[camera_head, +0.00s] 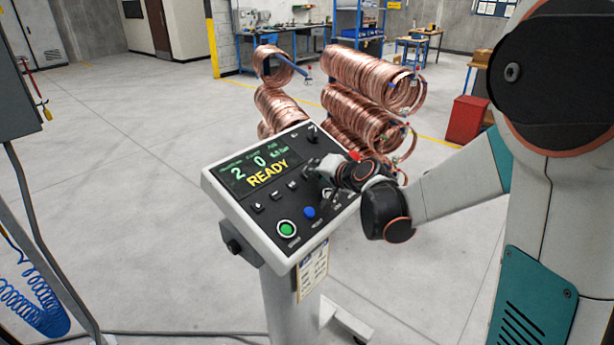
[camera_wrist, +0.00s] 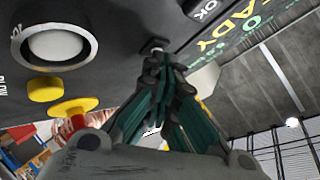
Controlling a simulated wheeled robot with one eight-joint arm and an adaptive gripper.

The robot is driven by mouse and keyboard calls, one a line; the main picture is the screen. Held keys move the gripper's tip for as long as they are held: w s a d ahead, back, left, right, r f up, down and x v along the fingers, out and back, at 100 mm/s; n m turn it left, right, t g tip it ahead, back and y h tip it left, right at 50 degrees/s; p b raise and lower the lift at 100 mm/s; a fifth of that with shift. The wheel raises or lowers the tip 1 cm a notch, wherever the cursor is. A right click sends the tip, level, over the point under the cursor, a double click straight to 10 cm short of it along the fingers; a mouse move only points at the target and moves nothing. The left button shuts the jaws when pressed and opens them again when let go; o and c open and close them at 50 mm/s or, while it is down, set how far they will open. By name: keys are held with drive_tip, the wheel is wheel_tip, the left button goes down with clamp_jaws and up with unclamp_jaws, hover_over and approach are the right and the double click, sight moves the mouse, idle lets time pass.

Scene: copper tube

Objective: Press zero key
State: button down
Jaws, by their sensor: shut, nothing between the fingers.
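The control panel (camera_head: 240,210) stands on a pedestal, its tilted face carrying a display (camera_head: 262,170) that reads "2", "0" and "READY". A row of small dark keys (camera_head: 275,195) lies below the display; their labels are too small to read, so I cannot tell which is the zero key. My gripper (camera_head: 318,180) is shut and empty over the right part of the panel. In the wrist view my gripper's fingertips (camera_wrist: 158,60) are at a small square key (camera_wrist: 153,46); I cannot tell whether they touch it. The fingers partly cover that key.
A green button (camera_head: 287,229) and a blue button (camera_head: 309,212) sit on the panel's lower edge. Copper coils (camera_head: 365,85) hang behind the panel.

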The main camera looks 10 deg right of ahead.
idle(0.3)
drive_tip(key=shift+s+d+r+p, duration=0.15)
drive_tip(key=shift+s+r+p, duration=0.15)
drive_tip(key=shift+r+p, duration=0.4)
drive_tip(key=shift+r, duration=0.15)
drive_tip(key=r+p, duration=0.1)
drive_tip(key=s+r+p, duration=0.1)
drive_tip(key=r, duration=0.1)
drive_tip(key=d+r+p, duration=0.1)
drive_tip(key=shift+s+d+r, duration=0.1)
drive_tip(key=shift+s+r, duration=0.15)
drive_tip(key=shift+s, duration=0.05)
idle(0.5)
drive_tip(key=s+a+f+n+g+h+b, duration=0.1)
drive_tip(key=s+a+f+n+g+b, duration=0.1)
drive_tip(key=s, duration=0.7)
drive_tip(key=s+a+f+n+g+b, duration=0.1)
drive_tip(key=s+a+n+b, duration=0.15)
drive_tip(key=s, duration=0.55)
drive_tip(key=s+d+f+n+g+h+b, duration=0.1)
drive_tip(key=s+f+b, duration=0.1)
drive_tip(key=s, duration=0.6)
drive_tip(key=s+d+f+n+g+h+b, duration=0.1)
drive_tip(key=s+d+f+n+h+b, duration=0.1)
drive_tip(key=s+f, duration=0.3)
drive_tip(key=s, duration=0.3)
drive_tip(key=shift+g, duration=0.4)
